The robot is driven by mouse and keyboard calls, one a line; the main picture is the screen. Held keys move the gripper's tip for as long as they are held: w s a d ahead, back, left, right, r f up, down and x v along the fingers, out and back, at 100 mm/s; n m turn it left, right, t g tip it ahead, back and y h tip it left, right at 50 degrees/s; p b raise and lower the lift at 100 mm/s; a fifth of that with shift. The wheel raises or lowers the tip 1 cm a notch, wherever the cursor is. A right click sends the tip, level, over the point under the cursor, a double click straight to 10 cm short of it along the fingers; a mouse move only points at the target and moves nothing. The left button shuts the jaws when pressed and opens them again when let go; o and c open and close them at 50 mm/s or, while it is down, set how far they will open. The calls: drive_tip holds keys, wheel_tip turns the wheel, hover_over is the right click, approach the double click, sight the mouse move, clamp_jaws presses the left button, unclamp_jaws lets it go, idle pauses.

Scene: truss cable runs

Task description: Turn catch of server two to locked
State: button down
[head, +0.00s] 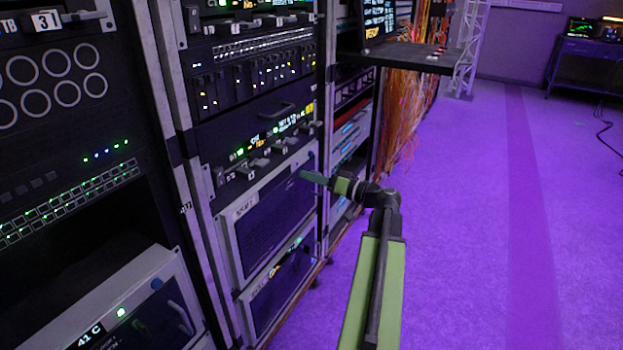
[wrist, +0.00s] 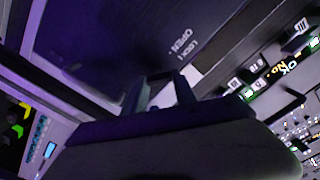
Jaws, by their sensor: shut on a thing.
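A grey-framed server (head: 272,222) with a dark mesh front sits low in the middle rack; its small white label is too small to read. My gripper (head: 304,175) is at the upper right of this front. In the wrist view, the dark panel (wrist: 110,40) carries the printed words OPEN and LOCK. My gripper (wrist: 160,88) is shut right beside these words, on a small dark catch (wrist: 160,76). The catch is mostly hidden by the fingers, so I cannot tell which word it points to.
Another grey-framed unit (head: 280,287) sits just below. A row of units with lit displays (head: 265,142) is above. A dark shelf (head: 405,60) juts out at the upper right, with orange cables (head: 405,110) under it. The purple floor (head: 470,220) to the right is clear.

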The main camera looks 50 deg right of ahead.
drive_tip(key=m, duration=1)
drive_tip(key=shift+d+f, duration=0.1)
drive_tip(key=shift+f, duration=0.05)
drive_tip(key=shift+m, duration=0.4)
drive_tip(key=c, duration=1)
unclamp_jaws()
